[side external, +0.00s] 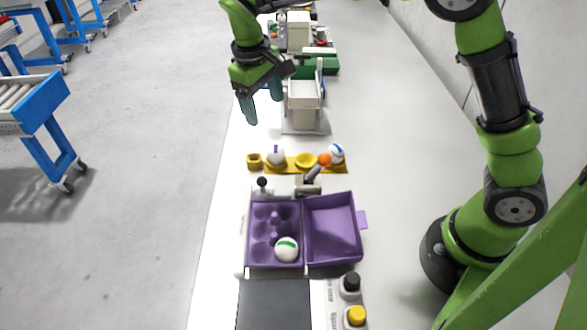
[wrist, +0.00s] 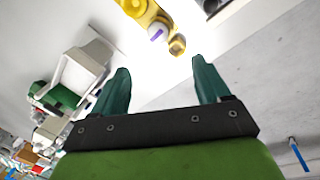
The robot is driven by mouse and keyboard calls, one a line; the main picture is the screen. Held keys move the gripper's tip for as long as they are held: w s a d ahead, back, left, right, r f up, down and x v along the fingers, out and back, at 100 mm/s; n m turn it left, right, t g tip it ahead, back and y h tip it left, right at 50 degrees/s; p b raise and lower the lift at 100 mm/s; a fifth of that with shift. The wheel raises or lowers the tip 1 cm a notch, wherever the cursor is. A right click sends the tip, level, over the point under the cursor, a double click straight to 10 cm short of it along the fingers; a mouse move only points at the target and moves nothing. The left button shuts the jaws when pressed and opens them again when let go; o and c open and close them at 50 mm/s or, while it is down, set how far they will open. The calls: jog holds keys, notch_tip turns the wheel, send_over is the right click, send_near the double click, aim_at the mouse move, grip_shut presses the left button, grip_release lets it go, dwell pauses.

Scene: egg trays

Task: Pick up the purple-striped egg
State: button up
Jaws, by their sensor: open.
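The purple-striped egg (side external: 276,156) is white and sits in a cup of the yellow holder (side external: 290,169) in the middle of the table. It also shows in the wrist view (wrist: 157,32), near the top, with its purple stripe visible. My gripper (side external: 262,108) is open and empty, up and to the left of the egg in the side view and apart from it. In the wrist view the two green fingers (wrist: 161,80) are spread, and the egg shows beyond the gap between them.
A white egg with a blue stripe (side external: 337,151) and an orange ball (side external: 325,159) are at the holder's right. A purple egg carton (side external: 334,197) stands open in front, holding a green-striped egg (side external: 286,249). A white dispenser-like stand (side external: 303,117) is behind the holder.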

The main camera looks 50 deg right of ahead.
send_near(276, 148)
jog(key=f, duration=0.5)
jog(key=shift+w+d+f, duration=0.15)
jog(key=shift+w+d, duration=0.05)
jog(key=shift+d, duration=0.05)
jog(key=shift+d+f, duration=0.2)
jog(key=shift+f, duration=0.65)
jog(key=shift+d+f, duration=0.25)
jog(key=shift+f, duration=0.6)
jog(key=shift+d+f, duration=0.2)
jog(key=shift+f, duration=0.65)
jog(key=c, duration=0.8)
